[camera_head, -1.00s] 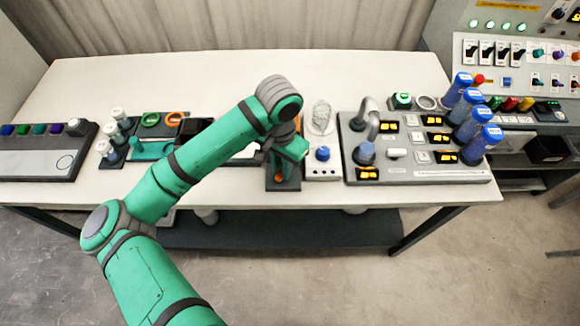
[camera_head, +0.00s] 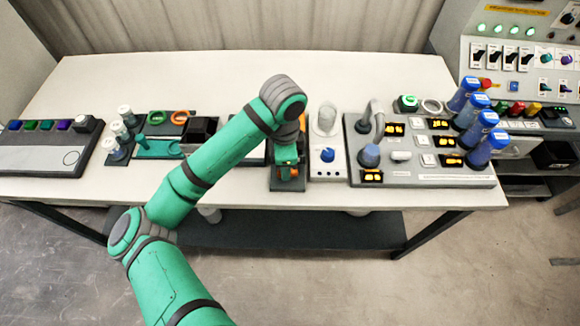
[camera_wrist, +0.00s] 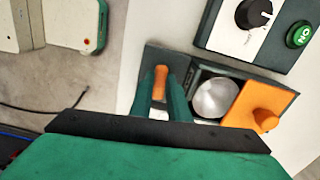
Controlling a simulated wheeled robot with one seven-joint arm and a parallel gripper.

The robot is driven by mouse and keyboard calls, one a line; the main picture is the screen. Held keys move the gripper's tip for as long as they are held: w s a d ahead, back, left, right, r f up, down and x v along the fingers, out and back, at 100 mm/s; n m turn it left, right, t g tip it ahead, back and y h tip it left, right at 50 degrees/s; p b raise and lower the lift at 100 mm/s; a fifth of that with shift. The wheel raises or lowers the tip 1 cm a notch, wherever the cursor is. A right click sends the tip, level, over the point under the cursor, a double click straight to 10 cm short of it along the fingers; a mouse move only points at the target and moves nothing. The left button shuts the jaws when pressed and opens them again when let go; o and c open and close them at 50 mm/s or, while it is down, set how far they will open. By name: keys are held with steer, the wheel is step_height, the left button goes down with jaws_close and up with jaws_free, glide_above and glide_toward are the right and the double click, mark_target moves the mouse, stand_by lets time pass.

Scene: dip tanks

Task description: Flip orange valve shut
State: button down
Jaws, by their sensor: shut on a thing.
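The orange valve's handle (camera_wrist: 160,82) shows in the wrist view as a short orange bar on a dark base. My gripper (camera_wrist: 161,92) is shut on it, with one green finger on each side. In the head view my gripper (camera_head: 286,168) points down at the dark base plate (camera_head: 289,186) near the table's front edge. Some orange shows there beside the fingers, but most of the valve is hidden behind my gripper.
In the wrist view, a silver round part (camera_wrist: 216,98) in a dark frame and an orange piece with a knob (camera_wrist: 258,106) lie close to the right. A white box with a blue knob (camera_head: 327,155) and a grey panel with displays (camera_head: 440,180) stand right of my gripper.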

steer(key=shift+m, duration=0.6)
steer(key=c, duration=1.7)
jaws_free()
steer(key=shift+w, duration=0.2)
steer(key=shift+s+d, duration=0.1)
steer(key=shift+d, duration=0.3)
steer(key=shift+a+r, duration=0.1)
steer(key=shift+a, duration=0.05)
steer(key=shift+s+a+r, duration=0.1)
steer(key=shift+a+r, duration=0.45)
steer(key=shift+r, duration=0.25)
steer(key=r, duration=0.3)
steer(key=d+r, duration=0.1)
steer(key=r, duration=0.5)
steer(key=shift+d, duration=0.2)
